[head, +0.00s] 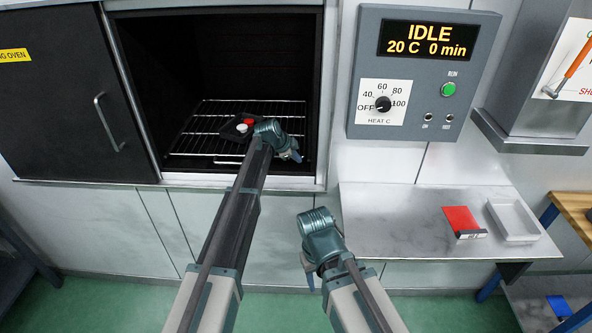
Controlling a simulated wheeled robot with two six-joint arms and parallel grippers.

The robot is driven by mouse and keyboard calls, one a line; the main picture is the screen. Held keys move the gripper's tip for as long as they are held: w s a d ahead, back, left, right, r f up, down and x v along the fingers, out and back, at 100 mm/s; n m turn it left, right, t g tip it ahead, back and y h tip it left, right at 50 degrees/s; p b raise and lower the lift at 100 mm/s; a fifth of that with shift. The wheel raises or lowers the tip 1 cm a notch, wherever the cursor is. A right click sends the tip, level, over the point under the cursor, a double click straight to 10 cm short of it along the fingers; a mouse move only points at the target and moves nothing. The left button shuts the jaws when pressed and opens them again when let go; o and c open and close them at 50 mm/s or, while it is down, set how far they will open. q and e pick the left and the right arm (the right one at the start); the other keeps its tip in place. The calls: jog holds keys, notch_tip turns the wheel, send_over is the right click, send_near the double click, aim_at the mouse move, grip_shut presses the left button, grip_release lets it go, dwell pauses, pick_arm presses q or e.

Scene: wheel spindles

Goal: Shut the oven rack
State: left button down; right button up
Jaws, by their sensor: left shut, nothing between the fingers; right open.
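The oven rack (196,143) is a wire grid low inside the dark oven opening. Its front bar lies close behind the opening's lower edge; I cannot tell whether it is fully in. A dark tray (231,135) with a red and a white round piece sits on the rack, partly hidden by my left arm. My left gripper (293,155) is shut and empty at the right side of the opening, in front of the rack's right part. Whether it touches the rack is unclear. My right gripper (308,277) is open and empty, lower, in front of the cabinet.
The black oven door (60,110) with its handle (107,122) stands to the left of the opening. A control panel (420,75) reads IDLE, 20 C, 0 min. A steel shelf (400,215) at right holds a red piece (461,219) and a white tray (513,238).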

aim_at(300, 152)
pick_arm(q)
jog(key=w, duration=0.4)
jog(key=shift+w, duration=0.15)
jog(key=shift+w+r, duration=0.1)
pick_arm(e)
jog(key=shift+s, duration=0.1)
